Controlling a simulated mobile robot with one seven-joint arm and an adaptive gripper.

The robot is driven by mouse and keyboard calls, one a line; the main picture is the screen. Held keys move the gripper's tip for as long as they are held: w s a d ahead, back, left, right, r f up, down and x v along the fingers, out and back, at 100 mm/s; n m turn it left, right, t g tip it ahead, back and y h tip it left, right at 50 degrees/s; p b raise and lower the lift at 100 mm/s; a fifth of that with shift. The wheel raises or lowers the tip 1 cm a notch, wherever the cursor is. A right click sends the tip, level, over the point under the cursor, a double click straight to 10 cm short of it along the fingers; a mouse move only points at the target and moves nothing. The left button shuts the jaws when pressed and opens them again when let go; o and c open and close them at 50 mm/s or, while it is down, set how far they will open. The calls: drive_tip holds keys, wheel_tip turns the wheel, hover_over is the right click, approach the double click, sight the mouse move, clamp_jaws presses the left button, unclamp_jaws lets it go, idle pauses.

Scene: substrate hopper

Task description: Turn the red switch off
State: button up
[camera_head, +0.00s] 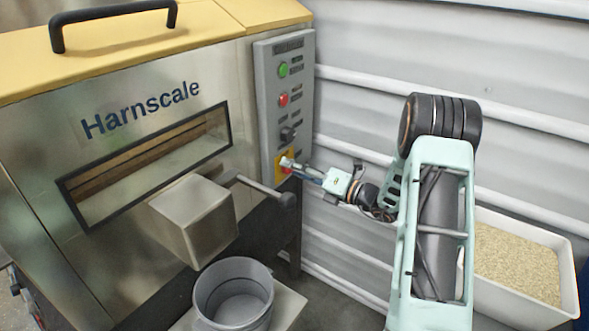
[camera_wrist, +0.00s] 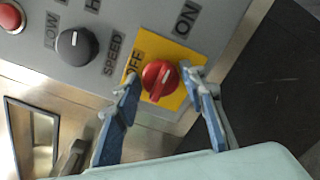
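The red switch (camera_wrist: 160,80) is a round rotary knob with a raised grip, on a yellow plate (camera_wrist: 178,53) marked OFF, partly covered, and ON. In the wrist view the grip runs roughly upright, slanting up to the right; I cannot tell exactly which label it points to. My gripper (camera_wrist: 159,77) is open, its blue fingers one on each side of the knob; the left finger overlaps the OFF label. I cannot tell if the fingers touch the knob. In the head view my gripper (camera_head: 287,163) is at the plate and mostly hides the switch.
The grey control panel (camera_head: 264,110) also has a green button (camera_head: 284,69), a red button (camera_head: 283,99) and a black speed knob (camera_head: 288,133). A lever with a black ball (camera_head: 288,201) sticks out below. A grey bucket (camera_head: 233,300) and a white bin (camera_head: 568,250) stand lower.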

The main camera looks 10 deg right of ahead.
drive_tip(key=c, duration=0.7)
drive_tip(key=shift+n, duration=0.3)
drive_tip(key=shift+s+f+n+b, duration=0.1)
drive_tip(key=shift+n+b, duration=3.6)
drive_tip(key=shift+n, duration=4.9)
drive_tip(key=o, duration=1.2)
drive_tip(key=shift+c, duration=0.2)
